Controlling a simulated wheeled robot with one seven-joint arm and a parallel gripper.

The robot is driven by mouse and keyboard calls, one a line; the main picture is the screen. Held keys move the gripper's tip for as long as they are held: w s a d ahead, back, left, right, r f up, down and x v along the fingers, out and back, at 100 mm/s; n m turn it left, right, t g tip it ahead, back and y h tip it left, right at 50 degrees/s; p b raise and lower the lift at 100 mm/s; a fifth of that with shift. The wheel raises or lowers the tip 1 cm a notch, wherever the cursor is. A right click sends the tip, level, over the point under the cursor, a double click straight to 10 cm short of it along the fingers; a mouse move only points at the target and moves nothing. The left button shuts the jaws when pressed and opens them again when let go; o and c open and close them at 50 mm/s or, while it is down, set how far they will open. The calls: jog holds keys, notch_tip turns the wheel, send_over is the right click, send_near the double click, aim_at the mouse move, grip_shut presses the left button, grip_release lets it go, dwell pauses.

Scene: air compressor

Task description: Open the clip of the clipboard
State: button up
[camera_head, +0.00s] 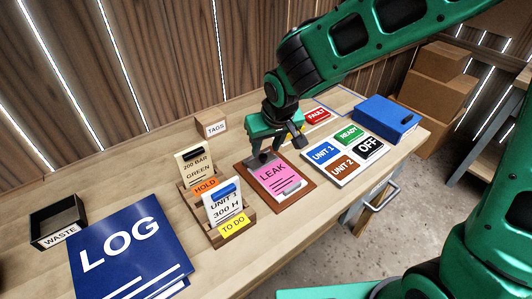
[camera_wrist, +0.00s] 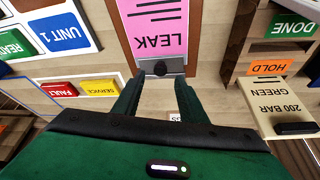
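The clipboard (camera_head: 302,200) is a brown board lying on the workbench. It holds a pink sheet marked LEAK (camera_head: 280,184), which also shows upside down in the wrist view (camera_wrist: 158,22). The metal clip with a dark knob (camera_wrist: 160,68) is at the board's end nearest my gripper; in the head view my gripper partly hides it. My gripper (camera_wrist: 158,86) is open and empty, its two fingers pointing toward the clip, one on either side of its middle. In the head view my gripper (camera_head: 262,157) is low over the board's far end. Contact with the clip cannot be told.
A rack with HOLD and TO DO labels (camera_head: 222,236) stands close left of the clipboard. A panel with UNIT and READY tiles (camera_head: 346,178) lies right. A blue LOG binder (camera_head: 128,250), WASTE bin (camera_head: 58,222), TAGS box (camera_head: 211,124) and blue case (camera_head: 388,118) are also on the bench.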

aim_at(264, 155)
jog(key=shift+x, duration=2.5)
grip_shut()
jog(key=shift+d, duration=0.2)
jog(key=shift+a, duration=0.1)
